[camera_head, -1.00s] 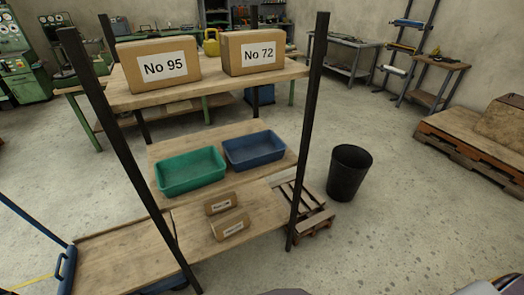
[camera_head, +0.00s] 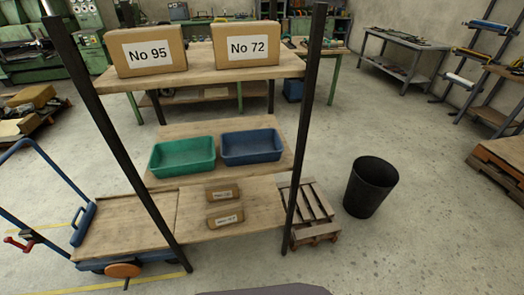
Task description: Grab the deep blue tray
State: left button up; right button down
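The deep blue tray (camera_head: 251,148) stands on the middle wooden shelf (camera_head: 165,131) of a rack, on the right side of that shelf. It looks empty. A green tray (camera_head: 182,158) stands just to its left, close beside it. Neither of my grippers is in view. A dark rounded shape, likely part of my body, shows at the bottom edge.
Black posts (camera_head: 303,130) frame the rack. Boxes No 95 (camera_head: 151,51) and No 72 (camera_head: 246,45) stand on its top shelf. Two small boxes (camera_head: 224,218) lie on the bottom shelf. A blue cart (camera_head: 97,228) is left; a pallet (camera_head: 312,212) and black bin (camera_head: 370,187) are right.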

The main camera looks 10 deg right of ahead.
aim_at(264, 145)
jog(key=l, duration=0.45)
jog(key=k+l, duration=0.15)
jog(key=l, duration=0.8)
jog(key=k+u, duration=0.05)
